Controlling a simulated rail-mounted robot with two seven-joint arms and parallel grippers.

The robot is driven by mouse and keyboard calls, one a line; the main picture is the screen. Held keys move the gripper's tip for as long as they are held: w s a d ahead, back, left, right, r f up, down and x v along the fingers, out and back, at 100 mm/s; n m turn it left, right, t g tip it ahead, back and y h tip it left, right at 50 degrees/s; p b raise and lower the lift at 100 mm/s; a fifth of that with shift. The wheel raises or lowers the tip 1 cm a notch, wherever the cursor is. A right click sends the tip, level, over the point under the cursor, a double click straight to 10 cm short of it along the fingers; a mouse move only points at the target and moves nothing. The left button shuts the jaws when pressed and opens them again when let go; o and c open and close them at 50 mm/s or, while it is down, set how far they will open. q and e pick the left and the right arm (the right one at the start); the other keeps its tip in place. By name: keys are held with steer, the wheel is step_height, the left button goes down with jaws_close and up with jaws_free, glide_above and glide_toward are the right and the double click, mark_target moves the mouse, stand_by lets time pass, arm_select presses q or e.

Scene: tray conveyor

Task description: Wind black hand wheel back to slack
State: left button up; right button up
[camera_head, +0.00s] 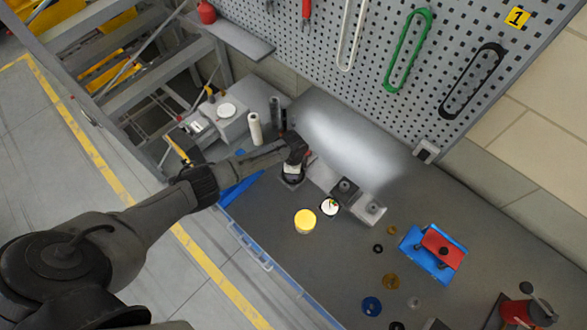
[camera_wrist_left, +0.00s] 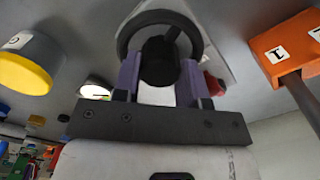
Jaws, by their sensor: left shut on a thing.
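The black hand wheel (camera_wrist_left: 198,28) shows at the top of the left wrist view as a dark ring with a spoke and a dark cylindrical grip (camera_wrist_left: 160,62). My left gripper (camera_wrist_left: 160,80) has its two purple-grey fingers on either side of that grip and is shut on it. In the head view my left gripper (camera_head: 294,160) reaches down at the middle of the bench, over the wheel (camera_head: 292,179), which is mostly hidden by the gripper. The wheel's turn angle cannot be told. My right gripper is not in view.
A yellow-topped round container (camera_head: 305,220), a white disc (camera_head: 329,208) and grey blocks (camera_head: 369,210) stand close to the gripper. A blue and red fixture (camera_head: 432,253) and several rings lie right. A pegboard (camera_head: 325,30) stands behind.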

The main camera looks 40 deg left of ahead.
arm_select(q)
steer(key=shift+r, duration=0.1)
steer(key=o, duration=0.9)
steer(key=shift+o, duration=0.2)
step_height(320, 180, up, 14)
stand_by(0.8)
